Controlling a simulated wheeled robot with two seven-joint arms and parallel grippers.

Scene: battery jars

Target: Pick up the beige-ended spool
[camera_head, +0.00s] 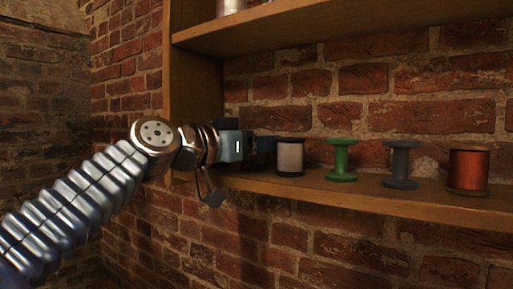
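Several spools stand upright in a row on the lower wooden shelf. The one with beige-brown ends seems to be the spool wound with copper-orange wire (468,171), at the far right of the row. My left gripper (264,152) comes in from the left over the shelf's left end, its dark fingers pointing right. It is close beside a spool with dark ends and a pale grey winding (290,157); I cannot tell whether they touch. The fingers are small, dark and seen from the side, so their opening is hidden. My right gripper is not in view.
A bare green spool (341,160) and a bare grey spool (401,164) stand between the pale-wound and copper spools. The lower shelf (370,191) has a brick wall behind it. An upper shelf (330,27) holds a partly seen pale object (230,7). A wooden upright (193,85) bounds the left.

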